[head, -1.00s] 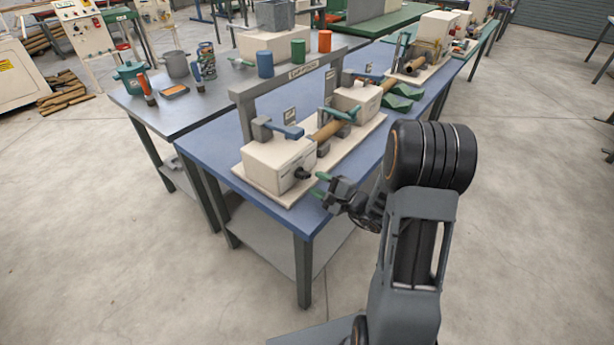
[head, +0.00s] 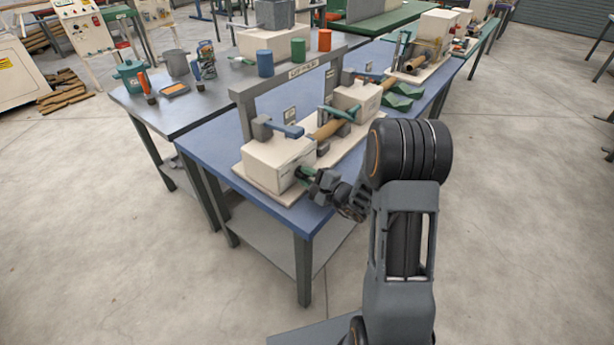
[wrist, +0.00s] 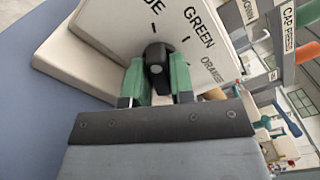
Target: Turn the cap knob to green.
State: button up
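The cap knob (wrist: 157,58) is a small black knob on the cream front panel (wrist: 110,35) of the near machine box (head: 278,160). The panel has the words GREEN, ORANGE and a partly cut-off word ending in "UE", with short tick marks near the knob. I cannot clearly tell which mark the knob points to. My gripper (wrist: 158,80) has green fingers, one on each side of the knob and seemingly against it. In the head view my gripper (head: 305,178) is at the box's front, and its fingers hide most of the knob.
The box stands on a cream base at the corner of a blue table (head: 210,150). A grey overhead frame (head: 240,98) carries blue, green and orange cylinders. A brown tube (head: 328,130) runs to a second box (head: 360,97). Floor is clear on the right.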

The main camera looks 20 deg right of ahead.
grip_shut()
jog(key=shift+m, duration=0.3)
jog(key=m, duration=0.5)
jog(key=m+p, duration=0.1)
jog(key=m, duration=0.5)
dwell(0.5)
jog(key=shift+o, duration=2)
grip_release()
jog(key=shift+d, duration=0.1)
